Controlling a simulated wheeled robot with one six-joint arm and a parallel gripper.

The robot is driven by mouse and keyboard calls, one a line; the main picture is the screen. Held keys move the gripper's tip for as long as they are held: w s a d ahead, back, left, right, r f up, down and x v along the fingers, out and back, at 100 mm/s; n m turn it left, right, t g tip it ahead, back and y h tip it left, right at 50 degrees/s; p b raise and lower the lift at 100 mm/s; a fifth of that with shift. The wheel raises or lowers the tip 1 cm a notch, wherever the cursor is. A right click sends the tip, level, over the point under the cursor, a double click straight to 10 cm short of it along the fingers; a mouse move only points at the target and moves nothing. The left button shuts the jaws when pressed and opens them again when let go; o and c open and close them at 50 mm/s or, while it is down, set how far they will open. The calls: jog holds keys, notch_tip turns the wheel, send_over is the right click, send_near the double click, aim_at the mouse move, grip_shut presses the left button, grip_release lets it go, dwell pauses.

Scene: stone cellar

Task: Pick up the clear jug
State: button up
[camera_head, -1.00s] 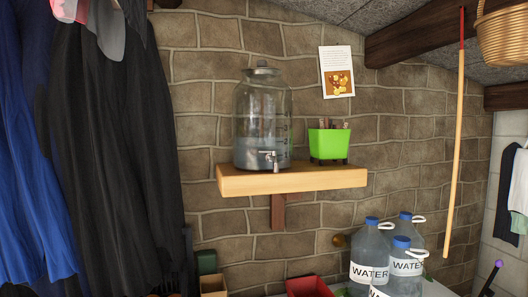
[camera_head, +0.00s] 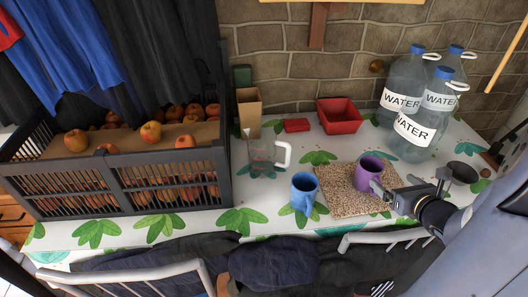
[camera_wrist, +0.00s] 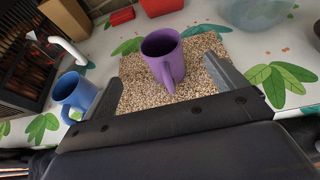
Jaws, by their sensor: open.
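The clear jug (camera_head: 262,158) stands upright on the leaf-patterned table, right beside the black crate. Its white handle (camera_head: 284,153) points right. In the wrist view only the jug's white handle (camera_wrist: 68,48) shows clearly, at the left; its see-through body is hard to make out. My gripper (camera_head: 392,187) is over the right part of the table, well to the right of the jug. In the wrist view my gripper (camera_wrist: 168,56) is open, with a purple mug (camera_wrist: 163,58) showing between its fingers; I cannot tell whether they touch it.
The purple mug (camera_head: 368,174) is on a speckled mat (camera_head: 340,203). A blue mug (camera_head: 304,193) stands between jug and mat. A cardboard box (camera_head: 249,112), red block (camera_head: 296,125) and red bin (camera_head: 339,117) are behind. Water bottles (camera_head: 401,98) stand back right; the apple crate (camera_head: 120,170) is left.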

aim_at(290, 150)
dwell(0.3)
